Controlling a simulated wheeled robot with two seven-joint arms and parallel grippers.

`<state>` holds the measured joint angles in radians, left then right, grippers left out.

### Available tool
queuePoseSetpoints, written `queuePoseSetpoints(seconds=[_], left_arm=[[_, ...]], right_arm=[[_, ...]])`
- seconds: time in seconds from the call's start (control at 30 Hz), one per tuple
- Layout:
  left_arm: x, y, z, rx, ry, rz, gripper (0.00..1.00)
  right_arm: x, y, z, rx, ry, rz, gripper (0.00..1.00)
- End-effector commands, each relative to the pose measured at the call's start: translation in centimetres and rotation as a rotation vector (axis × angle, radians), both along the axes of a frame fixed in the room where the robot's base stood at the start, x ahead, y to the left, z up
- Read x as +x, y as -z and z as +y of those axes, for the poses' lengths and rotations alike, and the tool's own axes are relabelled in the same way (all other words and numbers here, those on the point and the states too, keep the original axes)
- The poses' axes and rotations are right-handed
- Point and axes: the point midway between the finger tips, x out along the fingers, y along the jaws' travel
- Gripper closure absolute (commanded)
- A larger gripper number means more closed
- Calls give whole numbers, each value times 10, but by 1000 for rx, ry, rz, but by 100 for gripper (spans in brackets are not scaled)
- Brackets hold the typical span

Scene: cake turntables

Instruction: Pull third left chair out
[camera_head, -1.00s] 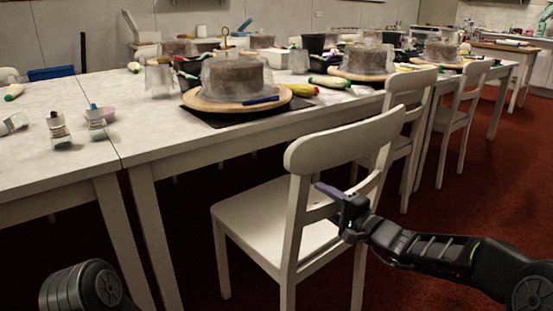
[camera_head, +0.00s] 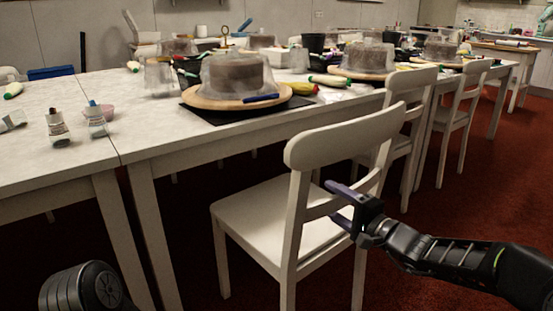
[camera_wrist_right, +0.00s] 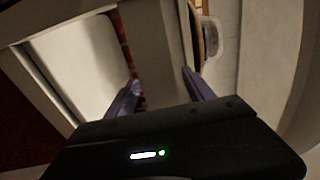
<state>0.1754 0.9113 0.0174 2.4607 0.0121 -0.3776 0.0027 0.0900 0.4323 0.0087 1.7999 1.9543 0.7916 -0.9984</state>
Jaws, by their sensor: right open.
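A white wooden chair (camera_head: 290,205) stands nearest me at the long table, its backrest toward me. Two more white chairs, a middle one (camera_head: 405,120) and a far one (camera_head: 460,112), stand further along the same side. My right gripper (camera_head: 335,202) is open at the back of the nearest chair, its fingers by the lower back slat. In the right wrist view the two fingers (camera_wrist_right: 163,92) are spread apart, with a pale chair part between and beyond them. Whether they touch it I cannot tell. My left gripper is not visible.
The long white table (camera_head: 180,130) holds covered cakes on turntables (camera_head: 240,102), bottles (camera_head: 57,127) and tools. The chair seat reaches toward the table edge. Dark red floor (camera_head: 430,215) is free to the right of the chairs.

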Motion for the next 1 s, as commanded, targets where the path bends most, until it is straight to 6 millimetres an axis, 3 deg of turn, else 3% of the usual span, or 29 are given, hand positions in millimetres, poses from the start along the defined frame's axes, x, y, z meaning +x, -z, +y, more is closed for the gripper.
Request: queuePoseSetpoints(seconds=[0.13,0.5,1.0], left_arm=[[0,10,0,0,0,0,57],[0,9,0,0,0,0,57],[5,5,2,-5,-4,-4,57]], right_arm=[[-19,2,-17,-1,3,-2,38],[-61,-1,-51,-2,1,-1,38],[-65,0,-54,15,1,14,38]])
